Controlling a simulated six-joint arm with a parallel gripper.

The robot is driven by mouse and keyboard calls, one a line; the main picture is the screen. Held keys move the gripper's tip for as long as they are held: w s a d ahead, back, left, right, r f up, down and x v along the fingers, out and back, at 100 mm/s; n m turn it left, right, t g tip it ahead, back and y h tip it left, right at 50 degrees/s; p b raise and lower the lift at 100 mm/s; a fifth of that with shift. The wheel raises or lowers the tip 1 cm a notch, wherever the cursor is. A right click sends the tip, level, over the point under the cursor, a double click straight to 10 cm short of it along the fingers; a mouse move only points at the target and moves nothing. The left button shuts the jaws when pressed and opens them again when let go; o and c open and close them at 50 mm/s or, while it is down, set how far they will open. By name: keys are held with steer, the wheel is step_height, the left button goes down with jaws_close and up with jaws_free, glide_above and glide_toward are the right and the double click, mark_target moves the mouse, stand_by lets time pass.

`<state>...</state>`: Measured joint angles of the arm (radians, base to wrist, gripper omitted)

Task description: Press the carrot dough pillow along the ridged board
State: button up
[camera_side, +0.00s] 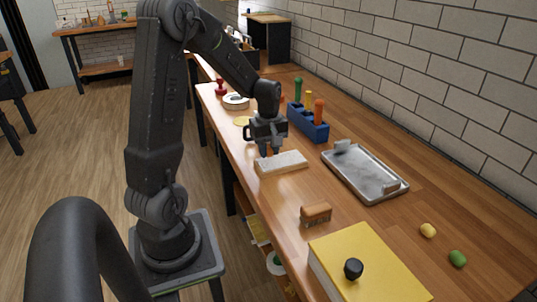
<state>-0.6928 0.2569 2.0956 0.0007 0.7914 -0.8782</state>
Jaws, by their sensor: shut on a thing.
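My gripper (269,152) points down at the far left end of the pale ridged board (283,164), which lies on the long wooden table. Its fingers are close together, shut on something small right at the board. The carrot dough pillow is not clearly visible; no orange lump lies open on the table, and the fingers hide what is between them. I cannot tell whether the held thing touches the ridges.
A metal tray (365,178) and a blue holder (308,124) with upright tools stand right of the board. A brown block (316,214) and yellow box (366,262) are nearer. Yellow (428,230) and green (458,258) lumps lie at the right. Brick wall borders the table.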

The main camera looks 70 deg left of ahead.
mark_target(269, 148)
steer(key=shift+r, duration=2.2)
